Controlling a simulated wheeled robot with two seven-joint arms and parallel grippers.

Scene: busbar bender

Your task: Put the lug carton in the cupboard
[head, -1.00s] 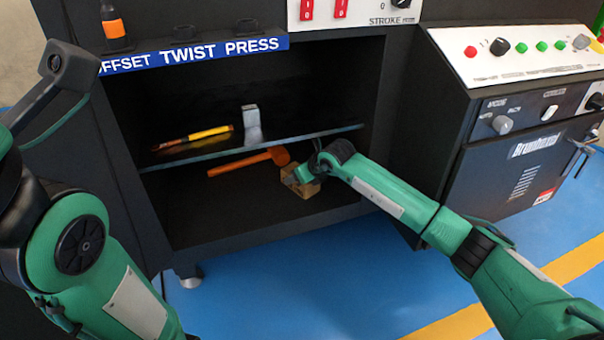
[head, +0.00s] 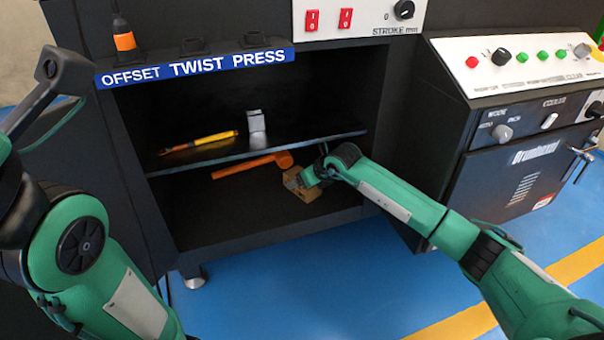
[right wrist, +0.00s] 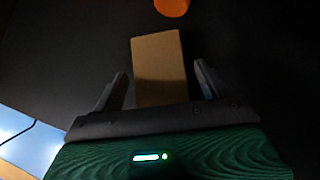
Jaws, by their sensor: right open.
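The lug carton (head: 300,193), a small brown box, sits on the cupboard floor below the shelf, toward the right. The cupboard (head: 230,222) is the open dark bay under the blue sign. My right gripper (head: 303,181) reaches in from the right at the carton. In the right wrist view the carton (right wrist: 158,68) lies ahead of and between the fingers of my right gripper (right wrist: 160,84), which are open with a gap on each side. My left arm stands at the left of the head view; its gripper fingers are not visible.
An orange mallet (head: 250,165) lies behind the carton on the cupboard floor; its orange head (right wrist: 172,5) shows in the wrist view. The shelf (head: 290,145) above holds a yellow-and-orange tool (head: 200,142) and a grey block (head: 255,121). The front left cupboard floor is clear.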

